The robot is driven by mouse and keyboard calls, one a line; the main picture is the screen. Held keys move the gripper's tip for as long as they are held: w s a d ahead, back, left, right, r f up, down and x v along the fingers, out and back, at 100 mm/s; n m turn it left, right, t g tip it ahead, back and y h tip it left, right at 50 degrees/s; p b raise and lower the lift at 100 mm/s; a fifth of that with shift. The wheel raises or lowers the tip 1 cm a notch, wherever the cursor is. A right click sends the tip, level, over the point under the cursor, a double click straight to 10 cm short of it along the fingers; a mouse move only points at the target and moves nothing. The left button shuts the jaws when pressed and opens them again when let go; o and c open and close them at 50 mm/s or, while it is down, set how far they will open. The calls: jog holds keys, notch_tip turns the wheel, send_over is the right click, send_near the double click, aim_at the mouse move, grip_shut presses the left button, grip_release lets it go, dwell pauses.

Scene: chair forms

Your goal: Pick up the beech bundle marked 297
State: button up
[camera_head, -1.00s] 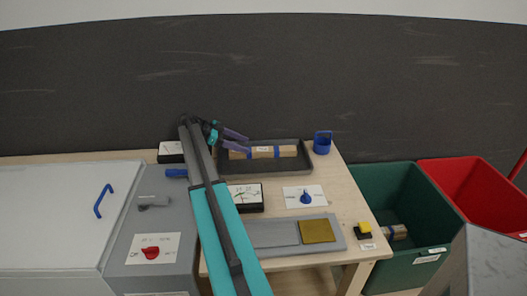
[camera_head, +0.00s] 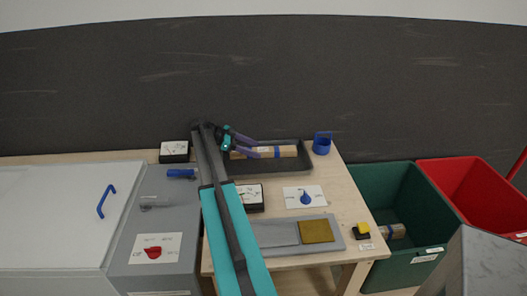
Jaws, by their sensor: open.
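A wooden bundle (camera_head: 285,152) with blue bands and a small pale label lies in a dark tray (camera_head: 306,164) at the back of the table. The label is too small to read. My gripper (camera_head: 257,147) is open, with its purple fingers over the left part of the bundle. I cannot tell whether they touch it. My arm and gripper hide part of the tray's left end.
A blue cup (camera_head: 322,143) stands right of the tray. Meters (camera_head: 174,152), a blue knob on a white plate (camera_head: 304,197), a grey board with a brass plate (camera_head: 316,231) and a yellow-black button (camera_head: 362,230) share the table. A red bin (camera_head: 485,192) stands far right.

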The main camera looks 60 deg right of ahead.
aim_at(259, 150)
jog(key=shift+p+x, duration=0.4)
jog(key=shift+x, duration=1.05)
jog(key=shift+r, duration=0.1)
jog(key=c, duration=1.4)
jog(key=shift+r, duration=0.1)
jog(key=shift+r+b, duration=0.8)
jog(key=shift+r, duration=0.85)
jog(key=s+b, duration=0.1)
jog(key=s, duration=0.4)
jog(key=s+a+b, duration=0.1)
jog(key=s+b, duration=0.1)
jog(key=s, duration=0.2)
jog(key=s+r+b, duration=0.1)
jog(key=s, duration=0.4)
jog(key=shift+s+a+r, duration=0.1)
jog(key=shift+s+a, duration=0.3)
jog(key=shift+s+r+b, duration=0.1)
jog(key=shift+s+b, duration=0.3)
jog(key=shift+s, duration=0.2)
